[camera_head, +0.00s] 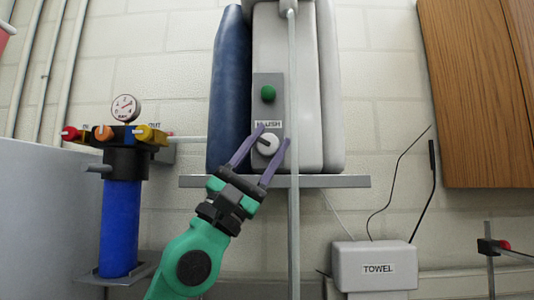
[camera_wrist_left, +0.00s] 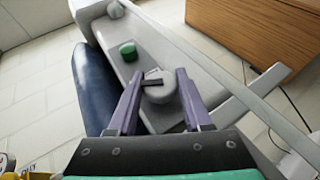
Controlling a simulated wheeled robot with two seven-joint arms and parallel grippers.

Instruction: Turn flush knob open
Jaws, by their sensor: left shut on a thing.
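The flush knob (camera_head: 267,145) is a round, pale grey-white knob with a dark pointer mark. It sits on a grey plate (camera_head: 276,107) on the front of a pale cabinet, just under a label reading FLUSH (camera_head: 268,126), partly covered by a finger. My left gripper (camera_head: 274,133) has its two purple fingers on either side of the knob and is shut on it. In the left wrist view the knob (camera_wrist_left: 159,91) lies between the fingers of the gripper (camera_wrist_left: 161,74), its dark mark pointing left. My right gripper is in neither view.
A green button (camera_head: 268,93) is above the knob. A pale vertical pipe (camera_head: 294,220) runs close beside the right finger. A grey shelf (camera_head: 340,181) is below. A blue filter with gauge (camera_head: 121,225) stands left; a TOWEL box (camera_head: 350,262) is lower right.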

